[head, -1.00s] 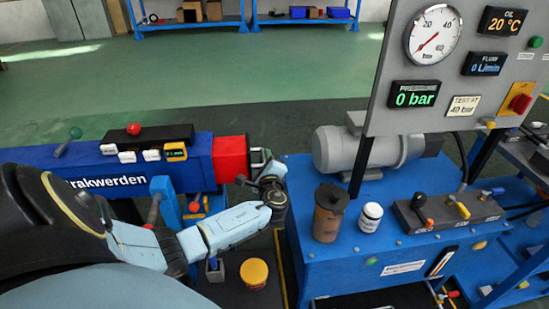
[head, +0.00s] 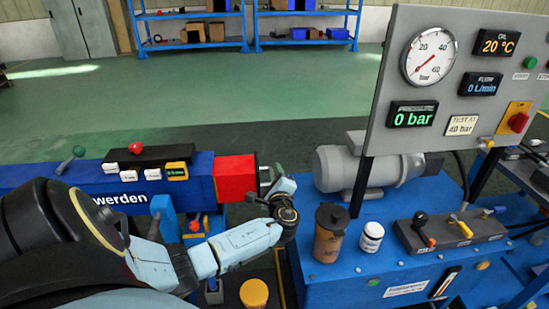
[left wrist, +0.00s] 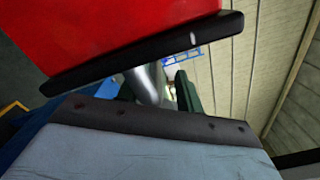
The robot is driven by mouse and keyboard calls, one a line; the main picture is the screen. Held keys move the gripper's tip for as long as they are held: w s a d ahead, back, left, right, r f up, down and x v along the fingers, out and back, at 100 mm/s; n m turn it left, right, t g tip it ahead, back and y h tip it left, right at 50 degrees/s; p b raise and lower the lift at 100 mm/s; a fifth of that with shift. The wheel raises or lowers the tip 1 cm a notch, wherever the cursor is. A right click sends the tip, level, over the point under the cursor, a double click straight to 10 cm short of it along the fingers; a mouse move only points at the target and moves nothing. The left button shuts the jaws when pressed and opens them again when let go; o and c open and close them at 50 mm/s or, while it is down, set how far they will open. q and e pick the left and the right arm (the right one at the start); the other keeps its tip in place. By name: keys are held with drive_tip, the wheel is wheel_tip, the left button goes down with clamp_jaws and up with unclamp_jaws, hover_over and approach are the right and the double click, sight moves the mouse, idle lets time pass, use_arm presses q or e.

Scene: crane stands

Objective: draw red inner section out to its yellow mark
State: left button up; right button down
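The red inner section (head: 236,178) sticks out from the right end of the blue boom (head: 120,190). A metal handle frame (head: 268,174) shows at its dark end. My left gripper (head: 283,190) is at this handle. My arm partly covers it, and I cannot tell whether the fingers are closed on it. In the left wrist view the red section (left wrist: 120,30) with a black rim fills the top, close above the grey gripper body. No yellow mark shows on the visible red faces. My right gripper is not in view.
A blue test bench (head: 400,265) stands right of the handle, with a grey motor (head: 365,168), brown canister (head: 328,240), white jar (head: 371,236) and lever block (head: 450,232). The gauge panel (head: 465,60) reads 0 bar. A yellow-lidded pot (head: 254,293) sits below my arm.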

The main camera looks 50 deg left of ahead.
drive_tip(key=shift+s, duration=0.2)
